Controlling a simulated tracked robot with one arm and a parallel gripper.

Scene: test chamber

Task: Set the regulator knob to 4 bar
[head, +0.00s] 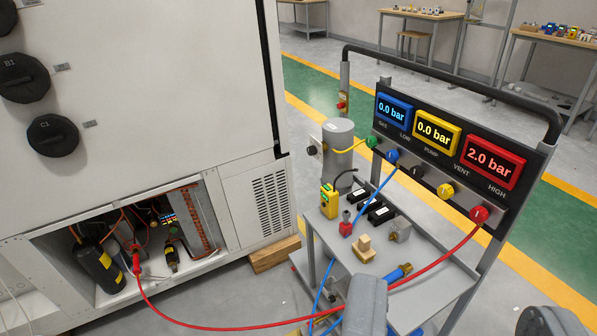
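A grey cylinder (338,150) stands at the cart's far left corner, with a small dark round knob (312,150) at its left side. This may be the regulator knob; its scale is too small to read. A yellow hose runs from the cylinder to the green panel knob (372,142) under GAS. The blue display (394,111) and yellow display (435,134) read 0.0 bar. The red display (490,162) reads 2.0 bar. A grey rounded shape (365,305) at the bottom middle may be part of my gripper; no fingertips show, and it is apart from the knobs.
The cart's tray (440,278) holds a yellow meter (329,201), small fittings and a blue tool (397,273). A red hose (225,327) loops from the red knob (479,213) to the open cabinet (100,215) at left. Clear floor lies behind the cart.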

